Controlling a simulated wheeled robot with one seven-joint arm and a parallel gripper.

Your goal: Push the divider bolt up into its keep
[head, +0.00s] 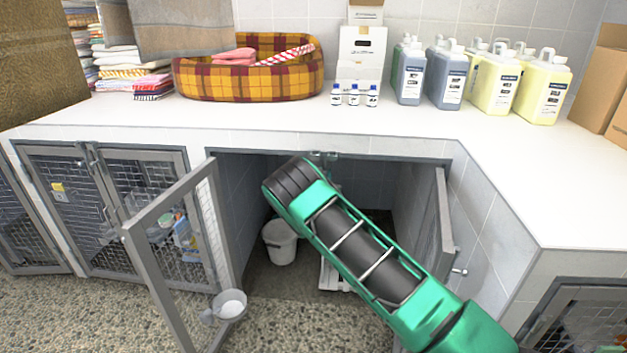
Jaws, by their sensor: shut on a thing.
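In the head view, my green and black arm reaches from the lower right up into an open double kennel. My gripper is not visible; the arm hides whatever is beyond its black joint. Small grey metal fittings (322,157) show at the middle of the opening's top edge, just right of that joint. I cannot tell which of them is the divider bolt and which its keep, or whether they touch. Most of the middle of the opening, where a divider could stand, is behind my arm.
An open mesh door (180,255) with a bowl (230,304) swings out at the left. Another open door (440,225) stands at the right. A white bucket (280,243) is inside the kennel. The counter (270,122) above carries a plaid pet bed (250,80) and several jugs (495,82).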

